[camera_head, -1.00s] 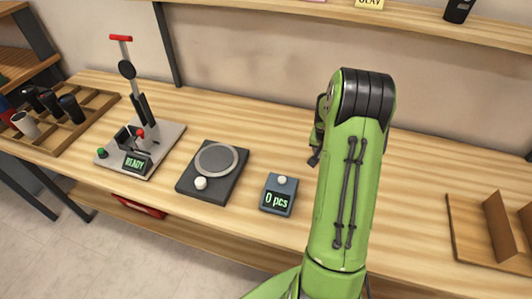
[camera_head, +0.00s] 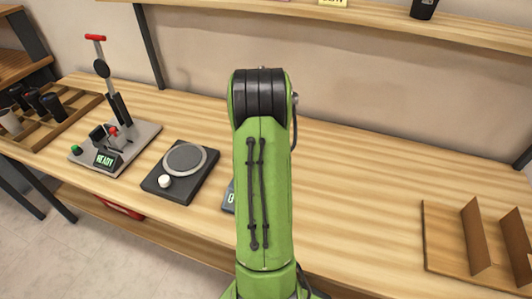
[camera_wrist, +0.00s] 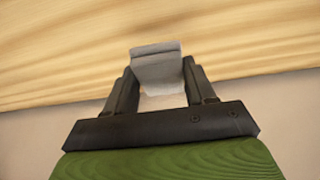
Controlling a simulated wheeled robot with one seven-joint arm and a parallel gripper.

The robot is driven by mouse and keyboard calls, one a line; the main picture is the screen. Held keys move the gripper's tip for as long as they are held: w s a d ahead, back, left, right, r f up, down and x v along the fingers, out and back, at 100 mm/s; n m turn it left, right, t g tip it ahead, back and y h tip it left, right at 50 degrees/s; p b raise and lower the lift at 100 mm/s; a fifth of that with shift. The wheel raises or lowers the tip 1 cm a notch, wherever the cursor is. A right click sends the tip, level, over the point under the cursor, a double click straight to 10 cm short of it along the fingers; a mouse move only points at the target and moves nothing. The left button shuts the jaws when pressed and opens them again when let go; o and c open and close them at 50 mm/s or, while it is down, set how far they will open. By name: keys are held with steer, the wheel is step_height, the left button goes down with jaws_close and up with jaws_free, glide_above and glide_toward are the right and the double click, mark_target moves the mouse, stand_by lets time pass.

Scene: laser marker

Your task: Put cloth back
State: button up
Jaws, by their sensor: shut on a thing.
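My gripper (camera_wrist: 160,84) shows in the wrist view, shut on a grey folded cloth (camera_wrist: 157,66). The cloth sits between the two dark fingers and sticks out past their tips. Beyond it in that view are light wood and a plain pale surface. In the head view my green arm stands in the middle of the picture and hides the gripper and the cloth.
A divided wooden holder (camera_head: 440,235) stands at the right. A round-plate device (camera_head: 185,158), a lever machine (camera_head: 118,140) and a cup rack (camera_head: 50,128) stand left. A small display box (camera_head: 228,197) is mostly hidden by my arm.

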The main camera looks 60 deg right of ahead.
step_height(320, 180, down, 9)
steer(key=shift+r+b, duration=0.1)
steer(key=shift+b, duration=1.05)
steer(key=o, duration=1.1)
steer(key=shift+r, duration=0.1)
